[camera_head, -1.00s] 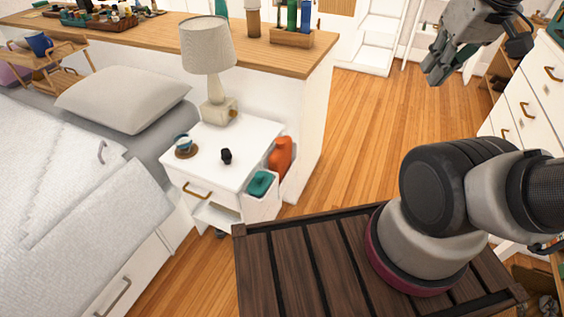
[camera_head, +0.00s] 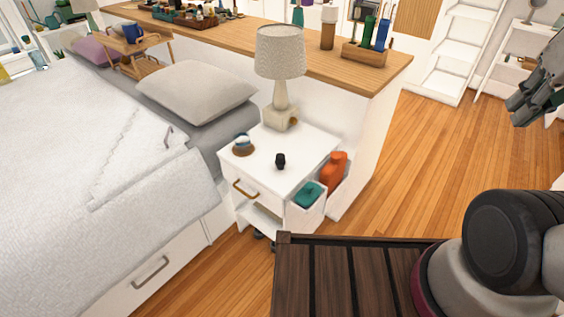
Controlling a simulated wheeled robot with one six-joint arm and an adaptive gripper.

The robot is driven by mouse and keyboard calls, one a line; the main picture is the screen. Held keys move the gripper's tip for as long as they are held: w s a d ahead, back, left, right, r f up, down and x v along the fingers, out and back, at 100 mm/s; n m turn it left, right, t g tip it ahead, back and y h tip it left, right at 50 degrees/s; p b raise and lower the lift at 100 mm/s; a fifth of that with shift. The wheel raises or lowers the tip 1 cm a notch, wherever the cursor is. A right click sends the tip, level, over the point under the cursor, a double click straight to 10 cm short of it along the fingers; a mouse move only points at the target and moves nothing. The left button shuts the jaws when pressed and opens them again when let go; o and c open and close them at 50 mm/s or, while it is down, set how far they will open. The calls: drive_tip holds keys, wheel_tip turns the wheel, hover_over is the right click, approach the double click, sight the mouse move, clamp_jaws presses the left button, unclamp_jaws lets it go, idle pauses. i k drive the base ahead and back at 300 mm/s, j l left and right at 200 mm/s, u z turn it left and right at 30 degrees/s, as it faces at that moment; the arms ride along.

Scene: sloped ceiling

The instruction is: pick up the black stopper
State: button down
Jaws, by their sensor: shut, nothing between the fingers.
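The black stopper (camera_head: 280,160) is a small dark object on the white top of the nightstand (camera_head: 300,148), near its middle. My gripper (camera_head: 518,112) is at the right edge of the view, raised well above the floor and far to the right of the stopper. It is shut and empty. Part of it is cut off by the picture edge.
A lamp (camera_head: 281,60) stands at the nightstand's back, and a cup on a saucer (camera_head: 243,144) at its left. An orange bottle (camera_head: 334,171) and a teal item (camera_head: 308,195) sit at its right side. The bed (camera_head: 90,180) is left; wooden floor (camera_head: 430,160) is clear right.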

sight(280, 161)
drive_tip(key=i+l+u, duration=0.45)
drive_tip(key=l, duration=0.15)
drive_tip(key=i+l+u, duration=0.1)
drive_tip(key=l+u, duration=0.15)
drive_tip(key=l, duration=0.1)
